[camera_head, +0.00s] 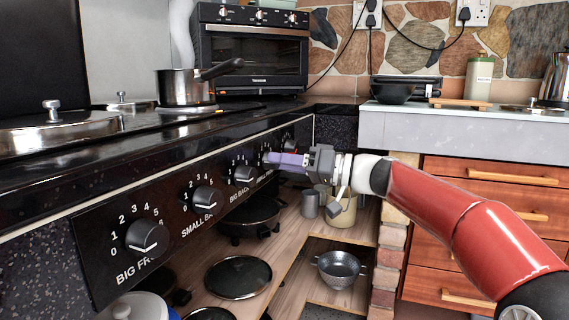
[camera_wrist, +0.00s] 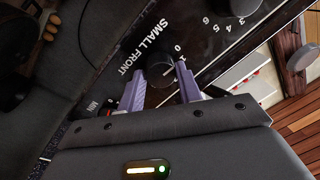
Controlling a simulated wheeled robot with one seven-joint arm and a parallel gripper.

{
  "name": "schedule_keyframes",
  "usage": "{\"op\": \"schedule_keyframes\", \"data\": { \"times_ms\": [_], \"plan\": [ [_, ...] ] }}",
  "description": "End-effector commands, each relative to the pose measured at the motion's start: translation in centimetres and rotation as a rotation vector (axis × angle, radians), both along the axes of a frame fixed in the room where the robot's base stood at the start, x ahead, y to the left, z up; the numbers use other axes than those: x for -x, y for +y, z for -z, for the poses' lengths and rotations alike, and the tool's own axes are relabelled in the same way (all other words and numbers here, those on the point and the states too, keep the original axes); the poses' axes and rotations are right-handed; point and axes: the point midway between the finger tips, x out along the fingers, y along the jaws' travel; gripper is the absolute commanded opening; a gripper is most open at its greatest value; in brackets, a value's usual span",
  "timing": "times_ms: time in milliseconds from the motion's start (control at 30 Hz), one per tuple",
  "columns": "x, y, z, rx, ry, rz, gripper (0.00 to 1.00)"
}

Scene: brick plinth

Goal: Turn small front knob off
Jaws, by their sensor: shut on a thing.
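The small front knob (camera_wrist: 165,71) is a black round knob on the dark control panel, with the words SMALL FRONT printed beside it in the wrist view. My gripper (camera_wrist: 160,82) has its two purple fingers on either side of the knob, shut on it. In the head view, my gripper (camera_head: 272,158) reaches the panel from the right, and its fingers hide most of this knob. The knob's pointer is not clear, so I cannot tell its setting. The numbers 0 and 1 show near it in the wrist view.
The big front knob (camera_head: 147,237), small back knob (camera_head: 207,198) and big back knob (camera_head: 244,174) line the panel to the left. A steaming pot (camera_head: 186,87) stands on the hob above. Open shelves with pans (camera_head: 238,277) lie below; wooden drawers (camera_head: 495,215) are at right.

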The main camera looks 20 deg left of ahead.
Motion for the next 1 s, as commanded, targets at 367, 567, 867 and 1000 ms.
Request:
{"op": "schedule_keyframes", "data": {
  "times_ms": [367, 567, 867, 1000],
  "plan": [
    [0.03, 0.03, 0.19, 0.011, -0.102, -0.004, 0.12],
    [0.03, 0.03, 0.20, 0.012, -0.109, -0.004, 0.12],
    [0.02, 0.03, 0.21, 0.012, -0.108, -0.004, 0.44],
    [0.01, 0.03, 0.12, 0.011, -0.107, -0.002, 0.56]
  ]
}}
